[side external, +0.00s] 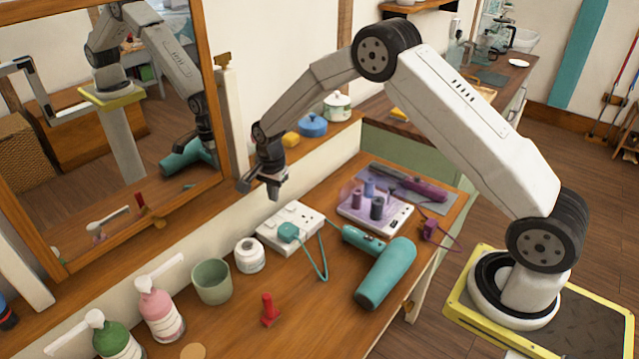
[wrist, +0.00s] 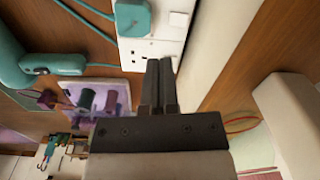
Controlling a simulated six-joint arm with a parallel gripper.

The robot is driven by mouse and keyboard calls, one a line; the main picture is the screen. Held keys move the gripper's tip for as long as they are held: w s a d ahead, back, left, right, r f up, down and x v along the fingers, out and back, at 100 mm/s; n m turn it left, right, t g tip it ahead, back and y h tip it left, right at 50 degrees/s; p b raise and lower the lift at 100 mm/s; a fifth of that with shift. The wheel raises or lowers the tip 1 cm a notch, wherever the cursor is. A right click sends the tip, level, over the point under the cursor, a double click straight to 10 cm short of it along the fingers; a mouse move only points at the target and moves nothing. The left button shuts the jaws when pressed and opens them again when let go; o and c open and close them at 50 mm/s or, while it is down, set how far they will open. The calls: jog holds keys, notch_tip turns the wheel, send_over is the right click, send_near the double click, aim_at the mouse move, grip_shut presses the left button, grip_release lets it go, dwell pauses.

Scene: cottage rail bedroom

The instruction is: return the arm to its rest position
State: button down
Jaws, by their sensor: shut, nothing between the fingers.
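My gripper (side external: 272,190) hangs in the air above the back of the wooden dressing table (side external: 331,317), near the wall. Its fingers point down and are shut with nothing between them. In the wrist view my gripper (wrist: 160,62) shows its two dark fingers side by side, in front of a white socket block. My arm reaches from its base at the right, up and over the table, with the elbow raised high.
Below my gripper lies the white socket block (side external: 305,215) with a teal plug (side external: 288,232). A teal hair dryer (side external: 386,273), purple roller tray (side external: 370,228), white jar (side external: 249,256), green cup (side external: 212,281) and pump bottles (side external: 160,308) stand around. A mirror (side external: 217,100) is at left.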

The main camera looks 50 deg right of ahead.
jog(key=s+r+n, duration=0.3)
jog(key=s+n, duration=0.2)
jog(key=s, duration=0.3)
jog(key=s+a+r+n+t, duration=0.1)
jog(key=s+r+n, duration=0.2)
jog(key=s, duration=0.6)
jog(key=s+a+r+n+t, duration=0.1)
jog(key=s+r+n, duration=0.3)
jog(key=s+n, duration=0.3)
jog(key=shift+s+a, duration=0.2)
jog(key=shift+s, duration=0.75)
